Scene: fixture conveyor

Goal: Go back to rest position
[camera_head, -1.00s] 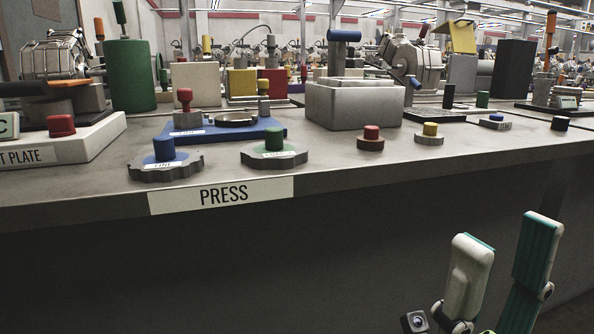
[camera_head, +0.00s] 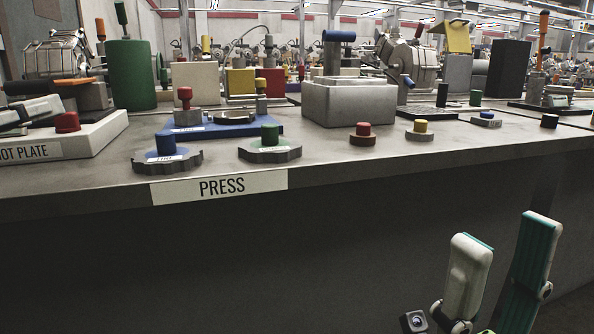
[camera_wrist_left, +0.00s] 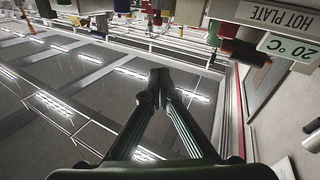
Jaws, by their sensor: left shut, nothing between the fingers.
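My left gripper (camera_wrist_left: 160,82) is shut and empty in the left wrist view, its two dark fingers meeting at the tips. In the head view, grey finger-like parts (camera_head: 28,113) at the left edge, over the hot plate, appear to be this gripper. My right gripper (camera_head: 508,235) is at the lower right of the head view, in front of the bench. Its two white and teal fingers point up, apart, with nothing between them.
The bench (camera_head: 330,155) carries a hot plate (camera_head: 85,140), a blue base (camera_head: 230,128), a grey box (camera_head: 348,105) and several coloured knobs. A PRESS label (camera_head: 220,187) is on its front edge. The space before the bench's dark front (camera_head: 250,260) looks clear.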

